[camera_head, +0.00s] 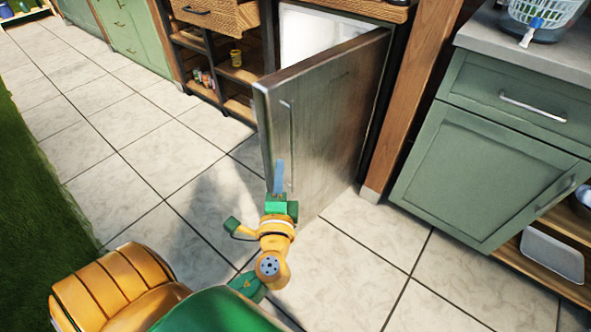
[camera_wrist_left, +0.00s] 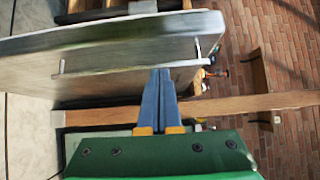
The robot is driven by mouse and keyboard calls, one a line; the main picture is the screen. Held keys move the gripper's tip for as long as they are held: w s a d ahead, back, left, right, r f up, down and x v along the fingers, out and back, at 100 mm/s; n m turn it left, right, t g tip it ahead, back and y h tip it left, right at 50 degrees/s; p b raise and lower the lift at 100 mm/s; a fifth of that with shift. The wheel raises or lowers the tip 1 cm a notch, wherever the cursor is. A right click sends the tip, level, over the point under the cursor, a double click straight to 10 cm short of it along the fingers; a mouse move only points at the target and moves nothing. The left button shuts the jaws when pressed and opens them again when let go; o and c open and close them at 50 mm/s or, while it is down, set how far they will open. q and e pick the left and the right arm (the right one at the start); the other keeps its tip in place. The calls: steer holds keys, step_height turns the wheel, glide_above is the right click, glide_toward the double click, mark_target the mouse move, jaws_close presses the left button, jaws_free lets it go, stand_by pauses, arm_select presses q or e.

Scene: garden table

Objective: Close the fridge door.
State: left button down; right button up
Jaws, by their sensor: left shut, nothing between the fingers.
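The fridge door (camera_head: 330,115) is a grey metal panel with a vertical handle (camera_head: 291,140), standing open and swung out toward me. The white fridge interior (camera_head: 305,35) shows behind its top edge. My left gripper (camera_head: 279,176) has its blue fingers shut and empty, pointing up in front of the door's outer face near the handle's lower end. In the left wrist view, the shut fingers (camera_wrist_left: 161,90) reach to the door's panel (camera_wrist_left: 110,55); I cannot tell whether they touch it. My right gripper is not in view.
Open wooden shelves (camera_head: 235,75) with small jars stand left of the fridge. A green cabinet (camera_head: 490,150) with a grey counter (camera_head: 545,55) stands right of it, beyond a wooden post (camera_head: 405,100). The tiled floor (camera_head: 130,120) is clear at left and front.

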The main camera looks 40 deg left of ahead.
mark_target(281, 130)
arm_select(q)
steer(key=x, duration=1)
steer(key=shift+w+a+f, duration=0.1)
steer(key=shift+a+f, duration=0.1)
steer(key=shift+a, duration=0.05)
